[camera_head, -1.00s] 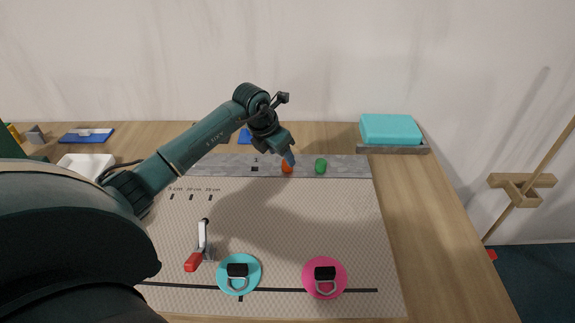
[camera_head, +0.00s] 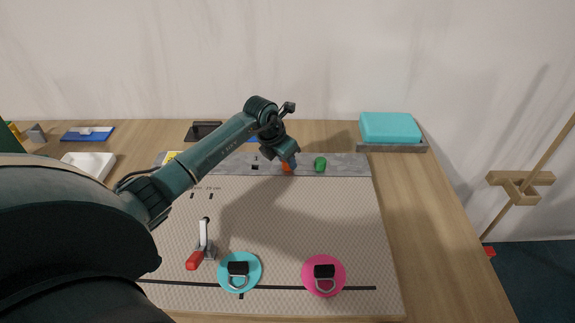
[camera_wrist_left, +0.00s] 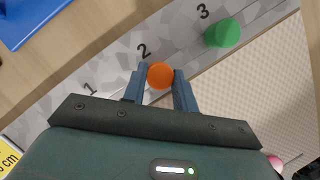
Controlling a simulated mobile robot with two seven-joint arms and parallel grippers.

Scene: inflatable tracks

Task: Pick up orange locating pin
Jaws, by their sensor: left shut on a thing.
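The orange locating pin (camera_wrist_left: 160,75) stands on the grey strip by the number 2, between the fingers of my left gripper (camera_wrist_left: 159,90) in the left wrist view. The fingers are shut on it. In the head view the orange pin (camera_head: 287,168) shows just below my left gripper (camera_head: 291,162), partly hidden by the fingers. A green pin (camera_head: 320,164) stands to its right, by the number 3 in the left wrist view (camera_wrist_left: 222,33). My right gripper is not in view.
The grey strip (camera_head: 347,161) runs along the back of a pale textured mat (camera_head: 300,220). A red-handled clamp (camera_head: 198,255), a turquoise disc (camera_head: 225,277) and a pink disc (camera_head: 309,264) are on the mat. A turquoise block (camera_head: 390,127) sits at the back right.

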